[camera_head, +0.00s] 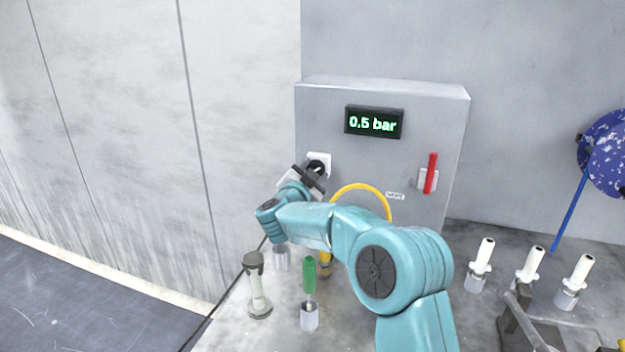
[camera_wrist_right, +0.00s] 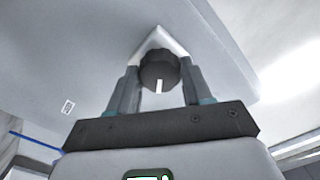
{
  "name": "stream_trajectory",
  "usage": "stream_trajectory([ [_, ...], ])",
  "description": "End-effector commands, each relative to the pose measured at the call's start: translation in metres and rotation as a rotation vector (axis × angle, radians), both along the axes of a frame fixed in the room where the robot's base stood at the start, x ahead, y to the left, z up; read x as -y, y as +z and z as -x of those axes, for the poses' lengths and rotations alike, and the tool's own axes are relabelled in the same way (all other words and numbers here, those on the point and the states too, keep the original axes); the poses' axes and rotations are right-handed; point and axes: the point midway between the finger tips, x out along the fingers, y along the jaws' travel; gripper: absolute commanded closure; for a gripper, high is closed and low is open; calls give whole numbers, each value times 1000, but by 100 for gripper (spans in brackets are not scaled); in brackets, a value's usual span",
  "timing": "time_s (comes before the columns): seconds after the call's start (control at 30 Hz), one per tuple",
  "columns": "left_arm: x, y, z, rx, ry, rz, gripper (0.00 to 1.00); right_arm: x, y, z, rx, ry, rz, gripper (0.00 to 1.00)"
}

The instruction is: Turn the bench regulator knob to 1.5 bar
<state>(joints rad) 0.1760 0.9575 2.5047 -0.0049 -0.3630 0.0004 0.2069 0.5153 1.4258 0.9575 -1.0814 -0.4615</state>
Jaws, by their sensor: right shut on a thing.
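The bench regulator is a grey box (camera_head: 320,105) with a display (camera_head: 374,122) that reads 0.5 bar in green. Its black knob (camera_head: 317,166) sits on a white plate at the left of the front face, partly hidden by my right gripper (camera_head: 313,176). In the right wrist view the dark round knob (camera_wrist_right: 158,72) with a white mark lies between the two fingers of my right gripper (camera_wrist_right: 157,88), which is shut on it. The white mark points down in that view. My left gripper is not in view.
A red lever (camera_head: 431,173) is on the box's right side. A yellow hose (camera_head: 362,187) arches below it. A green-handled tool (camera_head: 309,275) and a grey-white tool (camera_head: 257,285) stand on the bench. Several white-topped holders (camera_head: 485,252) stand right. A blue disc (camera_head: 607,147) hangs at far right.

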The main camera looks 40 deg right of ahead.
Motion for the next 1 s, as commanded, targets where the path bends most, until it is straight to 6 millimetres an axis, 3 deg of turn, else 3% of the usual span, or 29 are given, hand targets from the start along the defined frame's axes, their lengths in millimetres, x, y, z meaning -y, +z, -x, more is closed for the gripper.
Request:
stream_trajectory([
  [0.67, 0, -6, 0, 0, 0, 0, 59, 1, 4, 1, 67, -2, -28, 81],
  [0.7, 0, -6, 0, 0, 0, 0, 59, 1, 3, 1, 67, -2, -28, 41],
  [0.77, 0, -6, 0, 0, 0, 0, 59, 1, 3, 1, 67, -2, -28, 25],
  [1.0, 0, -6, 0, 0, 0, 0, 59, 0, 2, 0, 64, -1, -30, 25],
])
